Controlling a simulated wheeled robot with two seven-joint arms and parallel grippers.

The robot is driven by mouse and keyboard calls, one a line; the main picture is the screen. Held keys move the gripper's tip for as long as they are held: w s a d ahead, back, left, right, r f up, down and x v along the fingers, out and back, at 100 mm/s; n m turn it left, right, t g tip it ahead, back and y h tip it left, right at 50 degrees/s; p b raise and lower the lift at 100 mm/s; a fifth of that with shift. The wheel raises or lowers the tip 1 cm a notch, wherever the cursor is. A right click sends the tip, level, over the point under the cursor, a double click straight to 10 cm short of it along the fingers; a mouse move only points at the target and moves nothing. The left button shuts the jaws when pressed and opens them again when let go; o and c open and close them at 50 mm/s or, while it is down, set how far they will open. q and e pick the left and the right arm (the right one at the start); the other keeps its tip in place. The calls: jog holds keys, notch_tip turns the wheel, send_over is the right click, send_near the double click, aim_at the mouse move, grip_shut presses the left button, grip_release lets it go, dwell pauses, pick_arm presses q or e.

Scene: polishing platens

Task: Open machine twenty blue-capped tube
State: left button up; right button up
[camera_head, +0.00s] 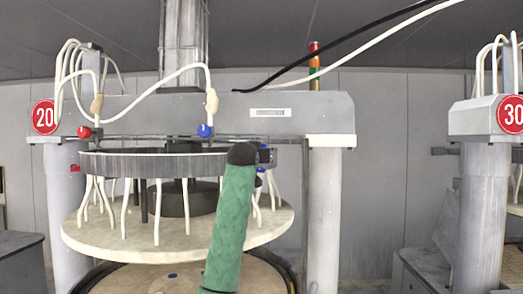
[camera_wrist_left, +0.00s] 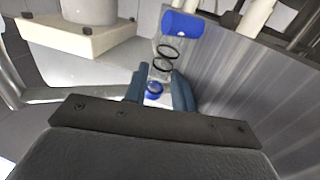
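Machine twenty carries a red round sign (camera_head: 43,116) at the left of its grey beam in the head view. A blue cap (camera_head: 205,131) sits on the beam's front face, under a white hose. In the left wrist view, my left gripper (camera_wrist_left: 160,90) has its two blue-grey fingers apart. A small round blue part (camera_wrist_left: 154,88) shows in the gap; I cannot tell whether they touch it. Beyond it are a clear tube with black rings (camera_wrist_left: 167,52) and a blue cylinder (camera_wrist_left: 182,24). In the head view the fingers cannot be made out. My right gripper is not in view.
A red cap (camera_head: 84,131) sits left of the blue one. A grey ring (camera_head: 150,165) with several white hoses hangs above a round cream platen (camera_head: 100,232). Machine thirty, with a red sign (camera_head: 511,114), stands at right. A ribbed grey wall (camera_wrist_left: 235,85) lies close beside the gripper.

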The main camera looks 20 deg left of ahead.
pick_arm(q)
jog(key=shift+w+a, duration=0.15)
jog(key=shift+w, duration=0.15)
jog(key=shift+w+f, duration=0.15)
grip_shut()
